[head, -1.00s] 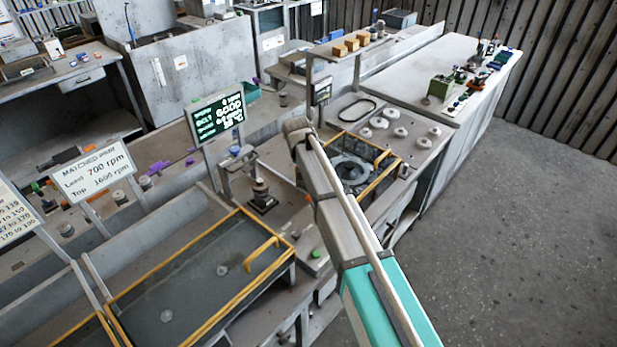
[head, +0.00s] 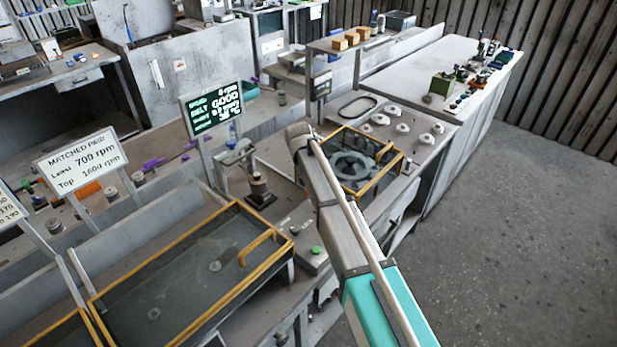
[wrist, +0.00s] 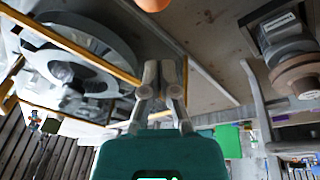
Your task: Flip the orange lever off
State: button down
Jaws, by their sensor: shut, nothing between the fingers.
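An orange rounded end (wrist: 152,4) shows at the top edge of the wrist view, cut off by the frame; I cannot tell whether it is the lever's knob. My gripper (wrist: 162,72) is shut and empty below it in that picture, apart from it. In the head view my arm's forearm and wrist hide the gripper and whatever is just beyond it. No orange lever is clearly visible there.
The yellow-framed blower housing (head: 398,160) stands beside my wrist; its round part (wrist: 85,45) is left of my fingers. A brown-and-grey cylinder (wrist: 298,72) is at right. A green screen (head: 212,108) and yellow-edged tray (head: 185,338) are left. Floor at right is clear.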

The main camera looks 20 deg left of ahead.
jog(key=shift+s+d+f+b, duration=0.2)
jog(key=shift+s+d+f, duration=0.1)
jog(key=shift+s, duration=0.2)
jog(key=shift+s+d+f+b, duration=0.15)
jog(key=shift+s+d+f, duration=0.1)
jog(key=shift+s, duration=0.3)
jog(key=shift+s+d+f+b, duration=0.2)
jog(key=shift+s+d+f, duration=0.1)
jog(key=shift+s, duration=0.2)
jog(key=shift+d, duration=0.65)
jog(key=shift+a, duration=0.65)
jog(key=shift+s+d+r, duration=0.1)
jog(key=shift+d, duration=0.05)
jog(key=shift+s+d+r+y, duration=0.1)
jog(key=shift+d+r+y, duration=0.1)
jog(key=shift+y, duration=0.3)
